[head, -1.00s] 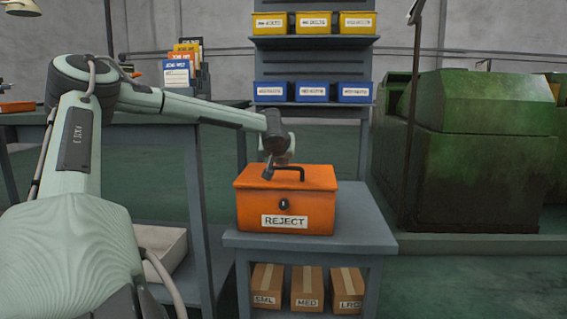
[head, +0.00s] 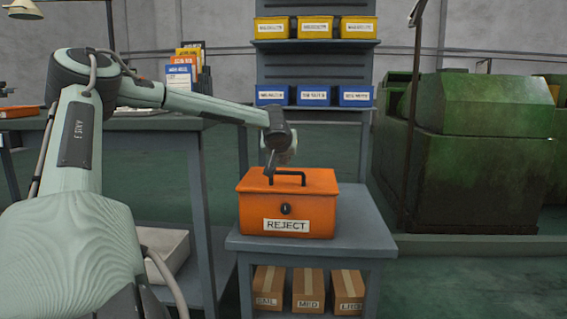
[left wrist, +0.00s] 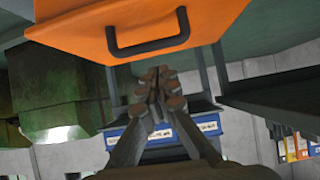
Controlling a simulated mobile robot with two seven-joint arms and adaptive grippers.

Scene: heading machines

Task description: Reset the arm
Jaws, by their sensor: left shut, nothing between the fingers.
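My left gripper (head: 270,168) is above the orange REJECT box (head: 287,209), by the left end of its black handle (head: 288,176). In the left wrist view its fingers (left wrist: 157,85) are together with nothing between them, and the handle (left wrist: 148,42) lies beyond the fingertips, apart from them. The box is shut and stands on a small grey table (head: 350,238). My right gripper is not in view.
Cardboard boxes (head: 308,290) stand on the table's lower shelf. Behind is a rack with yellow bins (head: 314,28) and blue bins (head: 314,95). A grey workbench (head: 150,122) with folders is at left, a green machine (head: 480,150) at right.

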